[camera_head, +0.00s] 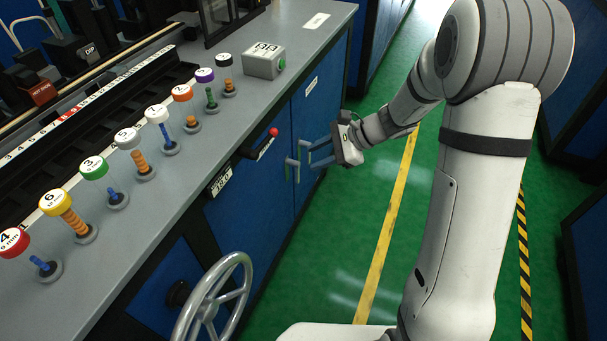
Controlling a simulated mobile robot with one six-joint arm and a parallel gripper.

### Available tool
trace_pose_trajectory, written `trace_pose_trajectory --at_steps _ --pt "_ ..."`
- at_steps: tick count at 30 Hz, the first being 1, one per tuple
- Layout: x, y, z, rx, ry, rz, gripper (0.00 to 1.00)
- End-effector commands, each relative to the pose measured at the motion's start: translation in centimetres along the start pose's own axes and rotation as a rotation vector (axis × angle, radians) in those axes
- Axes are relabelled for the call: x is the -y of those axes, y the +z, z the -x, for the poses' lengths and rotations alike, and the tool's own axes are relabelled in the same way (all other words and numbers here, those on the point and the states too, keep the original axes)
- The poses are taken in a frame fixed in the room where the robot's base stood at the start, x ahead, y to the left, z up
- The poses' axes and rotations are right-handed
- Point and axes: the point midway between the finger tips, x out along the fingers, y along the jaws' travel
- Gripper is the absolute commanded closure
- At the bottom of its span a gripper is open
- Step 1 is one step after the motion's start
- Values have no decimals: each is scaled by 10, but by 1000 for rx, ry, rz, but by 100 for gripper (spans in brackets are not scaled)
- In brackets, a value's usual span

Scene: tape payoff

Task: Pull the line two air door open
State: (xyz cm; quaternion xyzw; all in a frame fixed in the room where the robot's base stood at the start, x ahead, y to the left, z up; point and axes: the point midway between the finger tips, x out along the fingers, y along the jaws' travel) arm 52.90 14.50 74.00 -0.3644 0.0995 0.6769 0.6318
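The blue cabinet front under the grey bench has two doors side by side, a left door (250,215) and a right door (322,110). Both look closed. Each has a pale upright handle near the shared seam: the left handle (291,171) and the right handle (304,152). The door labels are too small to read, so I cannot tell which is line two air. My gripper (313,156) has its blue fingers apart and pointing at the handles. The tips are close to the right handle; I cannot tell whether they touch it.
A red-knobbed lever (273,132) juts from the bench front, left of the handles. A grey handwheel (213,303) stands at lower left. Several colour-capped spools (75,217) line the benchtop (200,165). The green floor (375,190) before the doors is clear.

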Motion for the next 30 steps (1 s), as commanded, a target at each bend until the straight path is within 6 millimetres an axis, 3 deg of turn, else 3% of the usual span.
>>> trace_pose_trajectory --at_steps 1,6,12,16,30 --pt "2 -36 -29 35 -37 -90 64" --pt "24 -108 -81 139 -170 -349 64" --pt "37 -158 -111 205 -267 -521 64" --pt "41 -167 -120 220 -288 -559 64" --pt "62 -158 -182 222 -287 -559 64"
